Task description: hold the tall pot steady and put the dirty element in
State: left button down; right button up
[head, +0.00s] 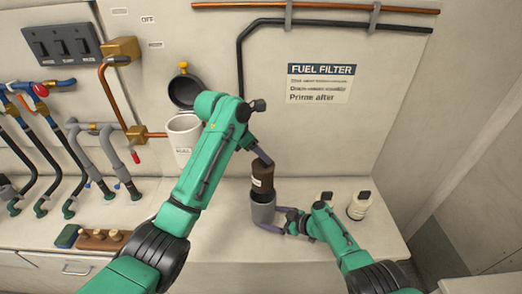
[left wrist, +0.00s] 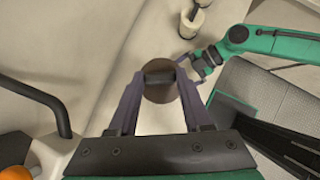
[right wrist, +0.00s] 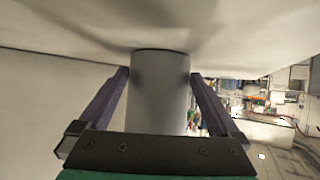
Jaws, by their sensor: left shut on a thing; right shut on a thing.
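The dirty element (head: 262,179) is a dark brown cylinder with a pale label. My left gripper (head: 266,159) is shut on its top and holds it upright. The tall pot (head: 263,213) is a grey cylinder standing on the bench, directly below the element. The element's lower end meets the pot's mouth; how far it is inside I cannot tell. My right gripper (head: 271,219) is shut around the pot's side, low down. The right wrist view shows the pot (right wrist: 158,95) between the fingers. In the left wrist view the element (left wrist: 157,94) hides the pot.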

aim_at(261, 185)
pick_arm(q)
jog(key=shift+f, duration=6.95)
jog(key=shift+c, duration=1.3)
grip_release()
jog(key=v, duration=1.2)
pick_arm(e)
jog(key=o, duration=0.8)
